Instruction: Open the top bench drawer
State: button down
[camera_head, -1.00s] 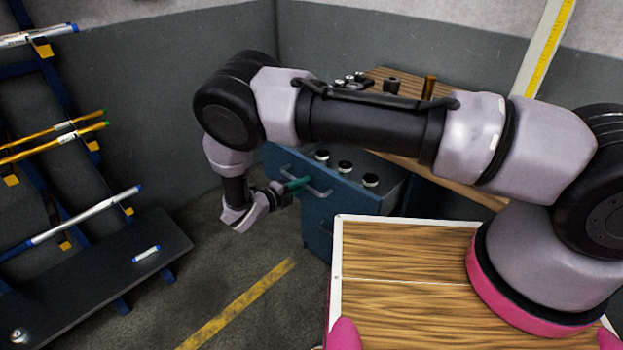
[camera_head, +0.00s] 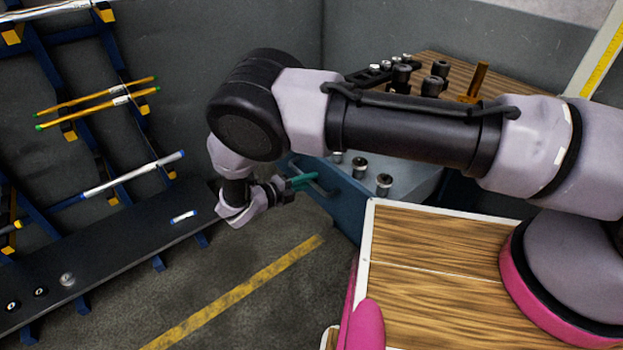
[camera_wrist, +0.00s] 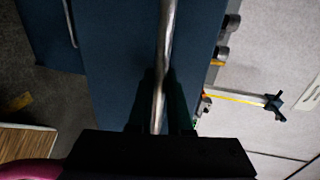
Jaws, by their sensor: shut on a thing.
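The top bench drawer (camera_head: 347,207) is blue and stands pulled out from the bench in the head view, with several dark, metal-topped cylinders inside it. My gripper (camera_head: 306,180), with green fingers, is at the drawer's front. In the wrist view the fingers are shut on the drawer's metal bar handle (camera_wrist: 163,60), which runs between them. The blue drawer front (camera_wrist: 115,60) lies behind the handle. My arm hides part of the drawer and bench in the head view.
The wooden bench top (camera_head: 445,70) holds dark holders and a brass-coloured piece. A rack with a black shelf (camera_head: 110,262) and rods stands at the left. Floor with a yellow line (camera_head: 240,292) is clear between them. A lower handle (camera_wrist: 69,22) shows in the wrist view.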

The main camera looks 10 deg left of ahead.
jog(key=c, duration=0.9)
grip_release()
jog(key=shift+o, duration=0.2)
jog(key=v, duration=1)
jog(key=shift+s+a, duration=0.25)
jog(key=shift+s, duration=0.05)
